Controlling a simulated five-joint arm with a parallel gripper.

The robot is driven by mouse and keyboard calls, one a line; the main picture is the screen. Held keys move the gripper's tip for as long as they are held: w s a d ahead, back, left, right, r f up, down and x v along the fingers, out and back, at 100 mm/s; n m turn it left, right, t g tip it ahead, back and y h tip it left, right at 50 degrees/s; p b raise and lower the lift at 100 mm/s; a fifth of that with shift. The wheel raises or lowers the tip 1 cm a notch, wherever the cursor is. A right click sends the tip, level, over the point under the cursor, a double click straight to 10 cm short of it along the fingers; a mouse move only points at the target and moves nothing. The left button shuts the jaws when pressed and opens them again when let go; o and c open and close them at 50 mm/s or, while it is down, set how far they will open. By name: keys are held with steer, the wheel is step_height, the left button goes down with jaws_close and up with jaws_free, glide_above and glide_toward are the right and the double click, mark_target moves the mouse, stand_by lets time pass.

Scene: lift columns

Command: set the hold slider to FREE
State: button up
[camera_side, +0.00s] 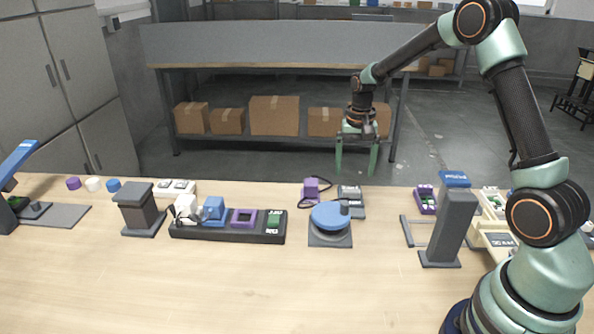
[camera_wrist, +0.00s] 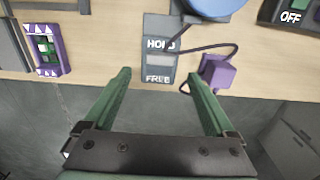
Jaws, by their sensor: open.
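The hold slider's grey panel (camera_wrist: 150,32) shows in the wrist view at top centre, with HOLD printed on its upper part and FREE on its lower part. A paler strip lies between the words; I cannot make out clearly where the slider's knob sits. In the side view the panel (camera_side: 351,202) lies near the table's far edge. My gripper (camera_side: 356,168) is open and empty, fingers pointing down, above and beyond that edge. In the wrist view its green fingers (camera_wrist: 160,76) stand apart on either side of the panel's lower end.
A purple box (camera_wrist: 217,72) with a dark cable lies right beside the panel in the wrist view. A blue round knob (camera_side: 330,215) stands in front of the panel in the side view. A grey column (camera_side: 449,228) stands to the right. The table's front is clear.

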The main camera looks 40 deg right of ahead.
mark_target(352, 190)
step_height(352, 190, down, 7)
steer(key=shift+r, duration=0.1)
stand_by(0.3)
